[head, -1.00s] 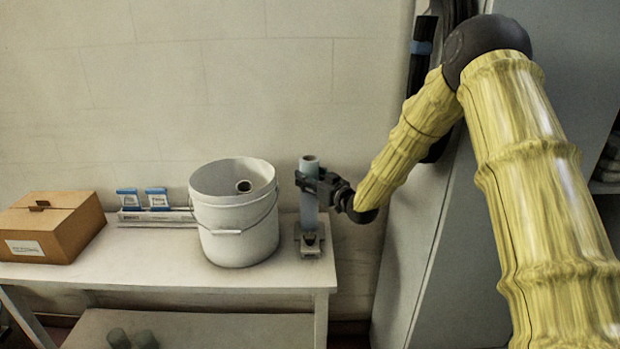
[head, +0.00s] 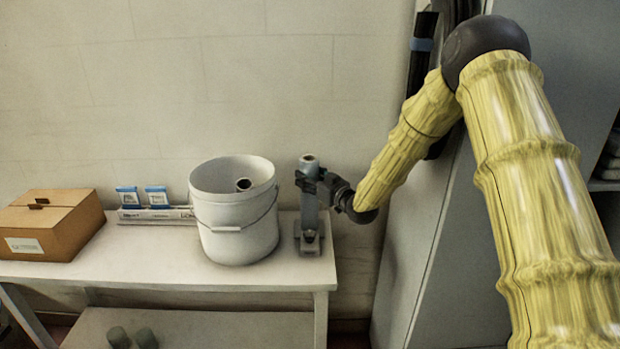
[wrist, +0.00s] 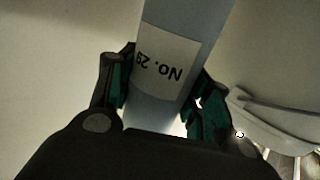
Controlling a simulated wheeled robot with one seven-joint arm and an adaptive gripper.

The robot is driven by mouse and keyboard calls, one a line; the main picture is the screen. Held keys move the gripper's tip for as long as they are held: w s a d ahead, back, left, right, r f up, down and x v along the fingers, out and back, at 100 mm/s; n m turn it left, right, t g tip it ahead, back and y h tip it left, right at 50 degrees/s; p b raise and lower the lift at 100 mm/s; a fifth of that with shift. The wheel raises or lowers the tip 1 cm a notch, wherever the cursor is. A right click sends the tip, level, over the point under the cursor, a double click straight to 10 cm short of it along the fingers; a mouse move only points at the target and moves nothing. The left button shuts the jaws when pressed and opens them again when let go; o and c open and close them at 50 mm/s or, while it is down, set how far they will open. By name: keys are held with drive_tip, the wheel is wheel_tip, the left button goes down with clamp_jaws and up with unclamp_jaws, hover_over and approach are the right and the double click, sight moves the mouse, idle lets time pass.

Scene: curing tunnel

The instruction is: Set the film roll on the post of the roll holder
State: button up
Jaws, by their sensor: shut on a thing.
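The film roll (head: 309,205) is a pale blue-grey upright tube near the right end of the table. In the wrist view the roll (wrist: 184,40) carries a white label reading "No. 29" upside down. My gripper (head: 309,182) is shut on the roll's upper part from the right; the fingers (wrist: 160,95) lie on both sides of it. The roll holder (head: 310,243) is a small grey base on the table directly below the roll. The roll's lower end is at the holder; its post is hidden, so I cannot tell whether the roll is around it or resting on the base.
A white bucket (head: 236,230) with a wire handle stands just left of the roll, with a tube end showing inside. The front of the table (head: 150,270) is clear. A grey cabinet (head: 425,260) is to the right.

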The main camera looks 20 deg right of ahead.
drive_tip(key=shift+r, duration=0.1)
drive_tip(key=o, duration=1.3)
drive_tip(key=shift+s, duration=0.1)
